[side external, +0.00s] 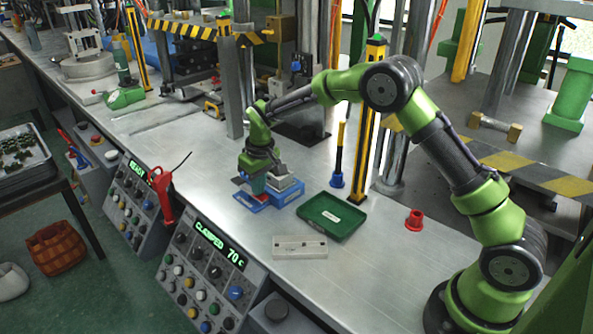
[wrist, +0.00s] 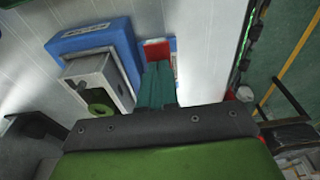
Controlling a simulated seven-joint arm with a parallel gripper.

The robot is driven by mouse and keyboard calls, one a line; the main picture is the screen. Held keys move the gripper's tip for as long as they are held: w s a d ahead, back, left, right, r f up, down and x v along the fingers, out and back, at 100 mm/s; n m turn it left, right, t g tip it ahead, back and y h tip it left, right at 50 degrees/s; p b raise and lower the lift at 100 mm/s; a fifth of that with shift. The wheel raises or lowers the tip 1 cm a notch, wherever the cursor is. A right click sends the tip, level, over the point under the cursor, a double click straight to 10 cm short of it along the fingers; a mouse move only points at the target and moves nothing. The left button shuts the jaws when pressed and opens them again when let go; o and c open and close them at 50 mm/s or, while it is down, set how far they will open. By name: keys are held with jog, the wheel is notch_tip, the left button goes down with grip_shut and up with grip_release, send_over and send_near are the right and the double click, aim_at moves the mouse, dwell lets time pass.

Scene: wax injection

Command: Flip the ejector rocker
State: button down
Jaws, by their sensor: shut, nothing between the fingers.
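My gripper (side external: 257,186) is low over the bench, at the left part of a blue fixture (side external: 285,198) with a grey metal block (side external: 284,184) on it. In the wrist view my teal fingers (wrist: 156,84) are together and empty, right of the grey block (wrist: 99,82) and its blue base (wrist: 95,38). A red piece (wrist: 156,48) shows just past the fingertips, beside a light label strip. It may be the ejector rocker; I cannot tell its tilt or whether the fingers touch it. The fingers hide part of it.
A green tray (side external: 331,216) and a grey plate (side external: 300,246) lie to the right of the fixture. A blue holder (side external: 337,179) with a tall rod and a red cup (side external: 414,220) stand farther right. A panel display (side external: 220,244) reads CLAMPED 70 C. The bench left of the fixture is clear.

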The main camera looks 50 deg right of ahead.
jog(key=shift+f, duration=0.35)
jog(key=shift+r, duration=3.55)
